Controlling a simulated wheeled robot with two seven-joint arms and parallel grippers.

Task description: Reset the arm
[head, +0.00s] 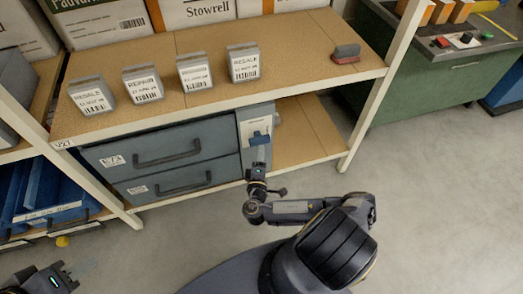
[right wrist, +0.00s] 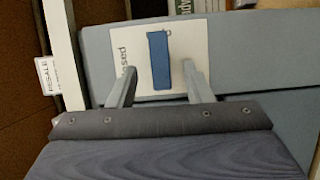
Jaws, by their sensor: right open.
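My right gripper (head: 259,160) is at the front of the lower shelf bay, facing a grey upright panel (head: 246,125). In the right wrist view the right gripper (right wrist: 160,76) is open, with two grey fingers apart. A blue flat piece (right wrist: 159,60) on a white label (right wrist: 195,48) shows between the fingers; I cannot tell whether they touch it. Part of the label's printing reads "osed". The blue piece also shows in the head view (head: 260,138). My left gripper (head: 45,282) is at the lower left corner, partly cut off; its fingers are not clear.
Several grey labelled boxes (head: 140,84) stand on the upper shelf (head: 290,88), with a red and grey block (head: 346,54) at its right. Two grey drawers (head: 160,150) are below. Blue bins (head: 50,190) are at left, a green bench (head: 430,85) at right.

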